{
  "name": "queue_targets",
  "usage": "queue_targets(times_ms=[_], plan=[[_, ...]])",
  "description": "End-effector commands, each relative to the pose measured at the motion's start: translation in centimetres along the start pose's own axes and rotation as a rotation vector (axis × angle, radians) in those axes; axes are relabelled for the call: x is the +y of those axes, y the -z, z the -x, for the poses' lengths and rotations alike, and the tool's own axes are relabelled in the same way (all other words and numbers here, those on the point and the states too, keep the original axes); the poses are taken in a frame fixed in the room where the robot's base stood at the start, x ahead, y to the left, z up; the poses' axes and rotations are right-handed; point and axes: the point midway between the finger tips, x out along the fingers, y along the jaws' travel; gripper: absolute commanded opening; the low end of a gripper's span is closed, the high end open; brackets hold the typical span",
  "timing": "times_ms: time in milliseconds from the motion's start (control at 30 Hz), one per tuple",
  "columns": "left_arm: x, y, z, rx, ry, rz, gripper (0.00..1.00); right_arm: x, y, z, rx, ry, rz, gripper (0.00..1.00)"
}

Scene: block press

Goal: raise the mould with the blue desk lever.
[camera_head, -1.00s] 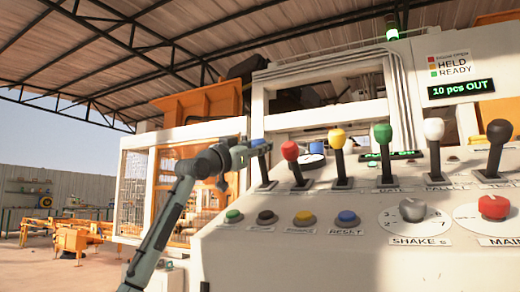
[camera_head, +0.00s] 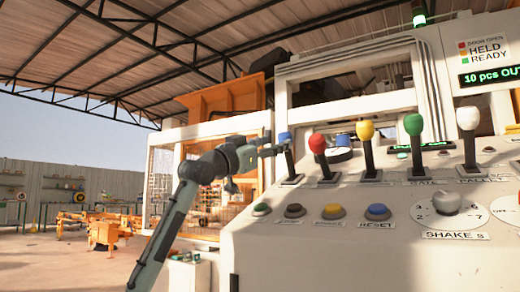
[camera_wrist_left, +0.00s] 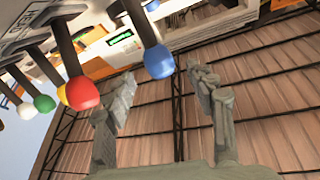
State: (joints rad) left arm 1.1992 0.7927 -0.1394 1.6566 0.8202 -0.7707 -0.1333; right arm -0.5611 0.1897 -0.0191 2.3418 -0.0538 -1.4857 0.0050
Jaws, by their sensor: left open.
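The blue desk lever (camera_head: 285,139) stands at the left end of the lever row on the sloping desk. Its dark stem leans slightly, with a blue knob on top. My left gripper (camera_head: 266,151) is open just left of the blue knob in the head view. In the left wrist view the blue knob (camera_wrist_left: 159,62) shows between the two spread fingers, near the fingertips (camera_wrist_left: 163,78). I cannot tell whether a finger touches it. The mould cannot be made out behind the desk. My right gripper is not in view.
A red lever (camera_head: 318,146) stands close right of the blue one, then yellow (camera_head: 366,132), green (camera_head: 414,126) and white (camera_head: 467,120) levers. Several push buttons (camera_head: 333,212) and a knob dial (camera_head: 447,202) lie below.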

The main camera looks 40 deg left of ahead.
Motion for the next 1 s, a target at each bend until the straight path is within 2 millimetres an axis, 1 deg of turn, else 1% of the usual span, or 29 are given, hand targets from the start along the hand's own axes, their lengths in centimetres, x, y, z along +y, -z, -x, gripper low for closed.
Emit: queue_targets(times_ms=[33, 100, 200, 333, 500, 1000], plan=[[0.0, -0.1, 1.1, -0.003, 0.0, -0.004, 0.56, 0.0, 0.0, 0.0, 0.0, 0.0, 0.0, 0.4], [0.0, -0.1, 2.5, -0.003, 0.0, -0.004, 0.56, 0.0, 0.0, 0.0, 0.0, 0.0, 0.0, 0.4], [0.1, -0.1, 4.1, -0.003, -0.001, -0.003, 0.56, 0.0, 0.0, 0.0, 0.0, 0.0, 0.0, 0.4], [0.0, -0.1, 5.4, -0.002, 0.0, 0.0, 0.56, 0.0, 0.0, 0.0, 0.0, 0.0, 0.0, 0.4], [0.1, 0.0, 5.9, -0.001, -0.001, 0.0, 0.56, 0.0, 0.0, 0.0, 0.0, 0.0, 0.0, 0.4], [0.0, 0.0, 5.8, 0.0, -0.001, 0.001, 0.56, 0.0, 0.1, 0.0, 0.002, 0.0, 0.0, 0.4]])
